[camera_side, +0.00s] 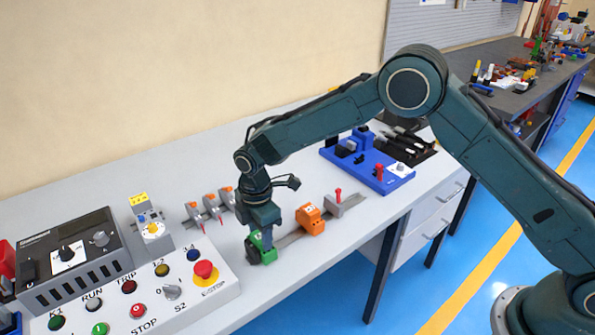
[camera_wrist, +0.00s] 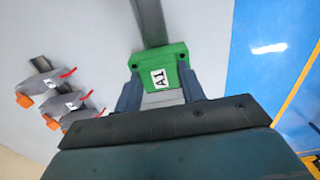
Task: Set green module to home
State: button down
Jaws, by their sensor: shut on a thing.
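The green module (camera_wrist: 163,68) carries a white label reading A1. It sits at the near end of a grey rail (camera_wrist: 149,20) in the wrist view. My gripper (camera_wrist: 160,90) is shut on it, with one dark finger on each side. In the side view the green module (camera_side: 264,243) is at the left end of the rail, under my gripper (camera_side: 262,232), which partly hides it. Whether the module is seated on the rail or just above it, I cannot tell.
An orange module (camera_side: 311,219) and a grey block with a red knob (camera_side: 340,203) stand farther along the rail. Several grey clamps with orange ends (camera_side: 211,203) are behind. A button panel (camera_side: 170,290) is at front left. A blue fixture (camera_side: 368,165) stands at right, near the table edge.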

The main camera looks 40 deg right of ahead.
aim_at(258, 237)
jog(key=shift+a, duration=0.35)
jog(key=c, duration=0.9)
grip_release()
jog(key=shift+o, duration=0.2)
jog(key=shift+d+r, duration=0.1)
jog(key=shift+r, duration=0.05)
notch_tip(258, 237, up, 14)
jog(key=shift+f, duration=0.2)
jog(key=shift+r, duration=0.1)
